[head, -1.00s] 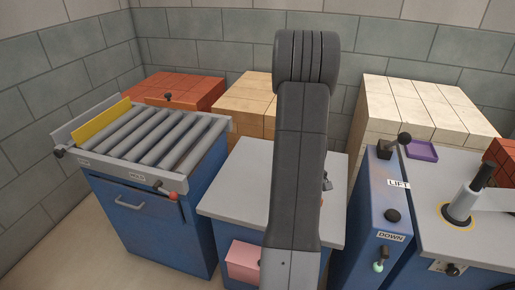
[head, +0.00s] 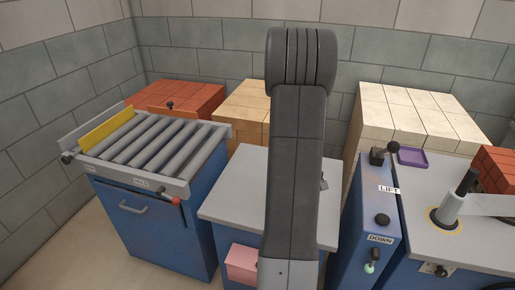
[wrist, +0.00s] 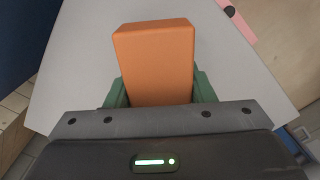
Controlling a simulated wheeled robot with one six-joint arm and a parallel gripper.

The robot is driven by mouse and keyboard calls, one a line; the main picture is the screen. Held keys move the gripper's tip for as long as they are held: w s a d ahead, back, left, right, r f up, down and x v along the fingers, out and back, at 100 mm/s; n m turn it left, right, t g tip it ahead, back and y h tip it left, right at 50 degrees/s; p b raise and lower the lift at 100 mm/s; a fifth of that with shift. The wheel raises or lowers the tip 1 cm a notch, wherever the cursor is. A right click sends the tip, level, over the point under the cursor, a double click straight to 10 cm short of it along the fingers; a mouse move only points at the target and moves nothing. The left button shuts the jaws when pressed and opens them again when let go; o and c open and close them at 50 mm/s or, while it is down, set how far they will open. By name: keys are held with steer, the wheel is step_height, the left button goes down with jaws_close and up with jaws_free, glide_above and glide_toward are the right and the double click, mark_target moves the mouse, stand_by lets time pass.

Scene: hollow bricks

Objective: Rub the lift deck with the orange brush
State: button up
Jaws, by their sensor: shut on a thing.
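The orange brush (wrist: 155,62) shows as a plain orange block in the wrist view. My gripper (wrist: 160,88) is shut on it, with a green finger at each side. The brush is over the light grey lift deck (wrist: 75,75); I cannot tell whether it touches. In the head view the grey deck (head: 232,190) tops a blue cabinet in the middle. My arm crosses in front of the deck and hides part of it, along with the gripper and brush.
A roller conveyor (head: 150,148) with a yellow plate stands left. A blue control box (head: 360,220) marked LIFT and DOWN is just right of the deck. A pink box (head: 242,263) is at the deck's front. Brick stacks (head: 425,115) stand behind; a grey bench (head: 480,240) is far right.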

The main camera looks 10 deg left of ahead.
steer(key=shift+r+p, duration=0.5)
steer(key=shift+r, duration=0.6)
steer(key=shift+f, duration=0.15)
